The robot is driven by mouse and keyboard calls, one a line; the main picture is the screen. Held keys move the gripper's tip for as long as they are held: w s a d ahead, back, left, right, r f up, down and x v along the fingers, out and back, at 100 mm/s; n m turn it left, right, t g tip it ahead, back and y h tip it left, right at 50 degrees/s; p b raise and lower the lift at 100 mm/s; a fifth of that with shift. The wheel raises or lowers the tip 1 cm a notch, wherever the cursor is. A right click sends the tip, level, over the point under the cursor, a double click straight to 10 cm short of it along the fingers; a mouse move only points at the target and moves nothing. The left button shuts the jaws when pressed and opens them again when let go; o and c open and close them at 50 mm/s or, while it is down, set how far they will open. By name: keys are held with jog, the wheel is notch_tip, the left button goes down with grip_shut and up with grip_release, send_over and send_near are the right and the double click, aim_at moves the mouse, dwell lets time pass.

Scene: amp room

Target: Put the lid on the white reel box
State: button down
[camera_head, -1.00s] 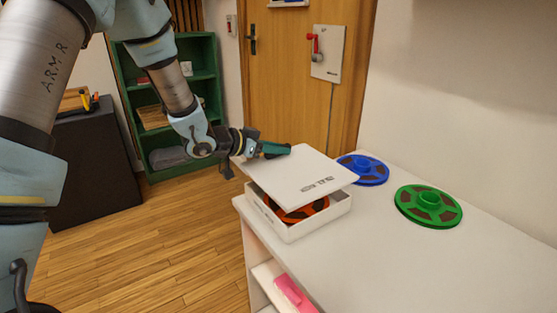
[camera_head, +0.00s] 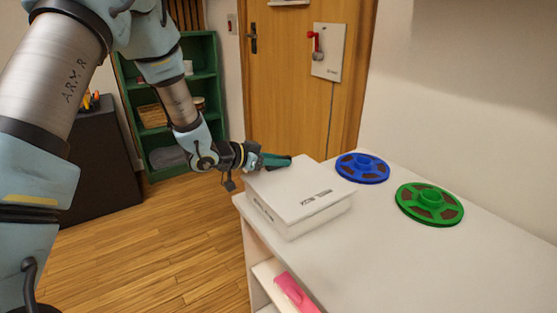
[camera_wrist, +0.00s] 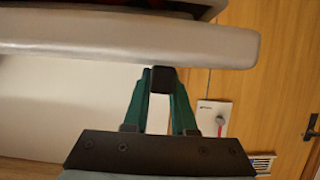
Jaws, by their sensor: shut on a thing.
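The flat white lid (camera_head: 290,190), with dark lettering near its front edge, lies over the top of the white reel box (camera_head: 322,220) on the white counter. The box's inside is hidden in the head view. My gripper (camera_head: 284,161) is at the lid's far left edge, shut on the lid. In the wrist view my green fingers (camera_wrist: 162,80) close around a small black piece beside a pale slab edge.
A blue reel (camera_head: 362,167) and a green reel (camera_head: 430,204) lie on the counter (camera_head: 400,265) right of the box. A pink object (camera_head: 292,290) is on the shelf below. A wooden door (camera_head: 285,80) and green shelf unit (camera_head: 206,75) stand behind.

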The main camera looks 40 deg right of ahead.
jog(key=c, duration=0.7)
grip_release()
jog(key=shift+r, duration=0.1)
jog(key=shift+r, duration=0.2)
jog(key=s+v, duration=0.1)
jog(key=v, duration=1.1)
jog(key=w+a+n+t+y, duration=0.4)
jog(key=w+a, duration=0.2)
jog(key=a, duration=0.4)
jog(key=w+a+n+t+y, duration=0.3)
jog(key=w+a+n+t, duration=0.1)
jog(key=w+a, duration=0.4)
jog(key=s+a+n+g+y, duration=0.1)
jog(key=s+a+n+y, duration=0.1)
jog(key=a, duration=0.5)
jog(key=s+a+n+g+y, duration=0.1)
jog(key=s+a+n+y, duration=0.2)
jog(key=a, duration=0.3)
jog(key=s+a+n+g, duration=0.1)
jog(key=s+a, duration=0.1)
jog(key=s, duration=0.1)
jog(key=s+a+n+g, duration=0.1)
jog(key=s+a+n, duration=0.1)
jog(key=s, duration=0.2)
jog(key=s+a+n+g+y, duration=0.1)
jog(key=s+a, duration=0.2)
jog(key=s, duration=0.1)
jog(key=shift+f+g, duration=0.1)
jog(key=shift+g, duration=0.2)
